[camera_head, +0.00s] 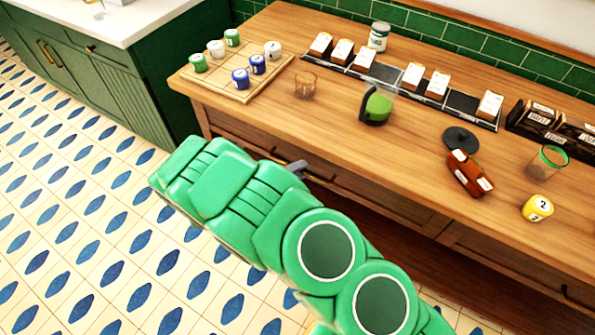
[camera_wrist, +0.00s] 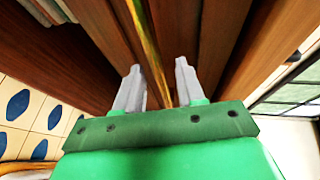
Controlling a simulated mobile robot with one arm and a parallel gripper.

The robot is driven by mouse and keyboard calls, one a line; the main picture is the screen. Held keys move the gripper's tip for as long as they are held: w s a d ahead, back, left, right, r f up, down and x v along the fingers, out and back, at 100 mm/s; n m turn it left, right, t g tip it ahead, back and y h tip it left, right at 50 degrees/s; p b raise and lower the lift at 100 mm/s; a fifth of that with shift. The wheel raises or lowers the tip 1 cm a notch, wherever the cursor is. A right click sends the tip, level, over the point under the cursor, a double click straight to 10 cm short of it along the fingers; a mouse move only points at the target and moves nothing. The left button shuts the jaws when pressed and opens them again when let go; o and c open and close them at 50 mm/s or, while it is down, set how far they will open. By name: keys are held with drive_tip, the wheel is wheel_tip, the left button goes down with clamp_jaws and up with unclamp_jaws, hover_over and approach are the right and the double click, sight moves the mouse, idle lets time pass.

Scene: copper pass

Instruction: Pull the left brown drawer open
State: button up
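The left brown drawer (camera_head: 250,138) is in the front of the wooden counter, below its top. My green arm hides much of its front, and it looks shut in the part that shows. My gripper (camera_head: 297,168) is at the drawer front in the head view, where only a grey fingertip shows. In the wrist view my gripper (camera_wrist: 158,85) has its two grey fingers apart. A thin brass-coloured bar (camera_wrist: 146,45), probably the drawer handle, runs between them with space on both sides. Brown wood lies beyond the fingers. I cannot tell whether either finger touches the bar.
The wooden counter (camera_head: 330,110) carries a tray of cups (camera_head: 245,93), a glass (camera_head: 305,85), a green-filled jug (camera_head: 377,105) and a row of boxed items. A green cabinet (camera_head: 110,80) stands to the left. The patterned tile floor (camera_head: 90,220) is clear there.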

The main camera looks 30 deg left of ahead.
clamp_jaws()
drive_tip(key=shift+s, duration=0.1)
idle(0.3)
drive_tip(key=s, duration=2.9)
drive_tip(key=shift+s, duration=0.3)
drive_tip(key=shift+f, duration=0.1)
unclamp_jaws()
drive_tip(key=v, duration=0.7)
drive_tip(key=shift+s+a, duration=0.15)
drive_tip(key=shift+s, duration=0.2)
